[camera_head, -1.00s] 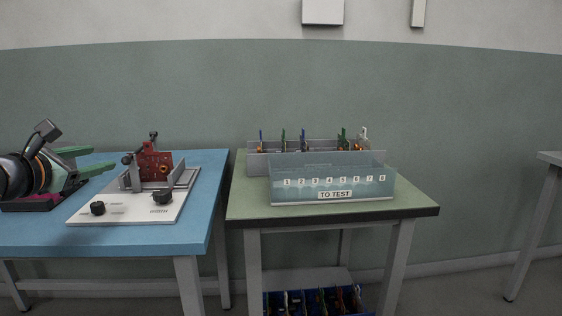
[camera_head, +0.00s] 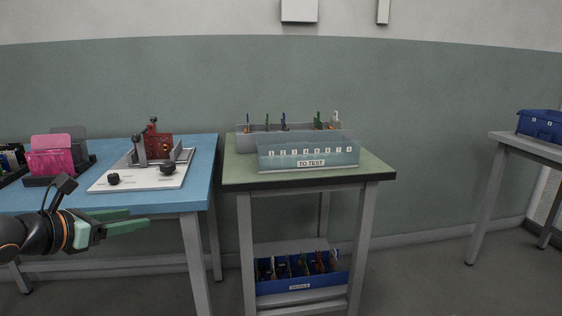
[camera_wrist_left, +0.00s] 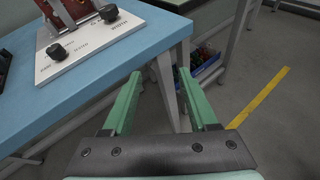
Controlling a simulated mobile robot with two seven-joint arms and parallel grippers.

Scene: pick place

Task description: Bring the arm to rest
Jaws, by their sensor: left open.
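My left gripper (camera_head: 128,220) is at the lower left of the head view, in front of the blue table's (camera_head: 60,200) front edge. Its green fingers point right and are empty. In the left wrist view the two fingers (camera_wrist_left: 160,92) are spread apart, with the table edge and the floor beyond them. My right gripper is in neither view.
A white fixture plate (camera_head: 140,181) with a red board (camera_head: 158,146) clamped on it stands on the blue table. The green table (camera_head: 310,182) holds a clear "TO TEST" rack (camera_head: 308,157). A blue bin (camera_head: 302,284) sits below. A blue case (camera_head: 540,126) is at right.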

